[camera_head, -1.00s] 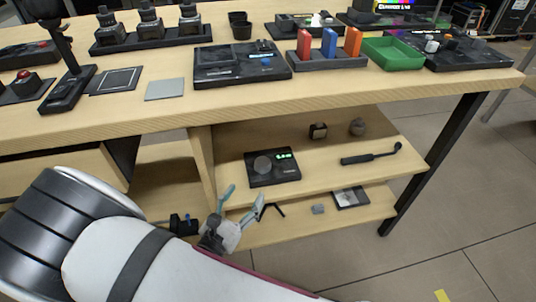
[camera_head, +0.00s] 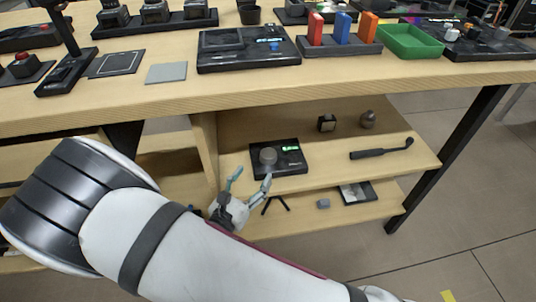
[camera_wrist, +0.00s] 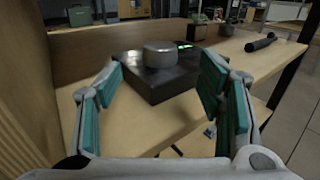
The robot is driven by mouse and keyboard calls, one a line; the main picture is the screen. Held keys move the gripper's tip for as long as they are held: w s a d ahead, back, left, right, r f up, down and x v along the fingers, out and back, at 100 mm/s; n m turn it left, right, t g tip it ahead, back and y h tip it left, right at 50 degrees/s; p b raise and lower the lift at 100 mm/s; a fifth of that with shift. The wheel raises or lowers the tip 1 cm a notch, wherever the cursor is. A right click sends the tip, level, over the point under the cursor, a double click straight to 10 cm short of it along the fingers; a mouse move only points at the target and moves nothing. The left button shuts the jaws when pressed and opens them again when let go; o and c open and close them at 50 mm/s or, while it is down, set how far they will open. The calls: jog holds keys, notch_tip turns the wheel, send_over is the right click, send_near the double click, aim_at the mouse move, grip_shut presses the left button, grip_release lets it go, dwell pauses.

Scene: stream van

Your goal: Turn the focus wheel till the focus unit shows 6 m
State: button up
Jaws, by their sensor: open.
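The focus unit (camera_head: 279,158) is a black box on the upper shelf under the table. Its grey round focus wheel (camera_head: 268,156) stands on the left of its top, and a small green display (camera_head: 291,148) is lit to the right; its reading is too small to make out. In the wrist view the wheel (camera_wrist: 160,54) is ahead, between and beyond the fingertips. My gripper (camera_head: 252,181) is open and empty, in front of the unit at the shelf's front edge. Its teal finger pads (camera_wrist: 160,90) are apart and do not touch the wheel.
A black handle-like tool (camera_head: 380,153) lies to the right on the same shelf, with two small objects behind. A wooden upright (camera_head: 205,150) stands close on the left. The lower shelf holds a small tripod (camera_head: 275,204) and a black tray (camera_head: 358,193). The tabletop above holds several devices.

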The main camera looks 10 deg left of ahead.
aim_at(264, 158)
jog(key=b+x, duration=0.2)
jog(key=x, duration=0.8)
jog(key=shift+w+b, duration=0.2)
jog(key=shift+b, duration=0.1)
jog(key=shift+c, duration=0.6)
jog(key=c, duration=1.1)
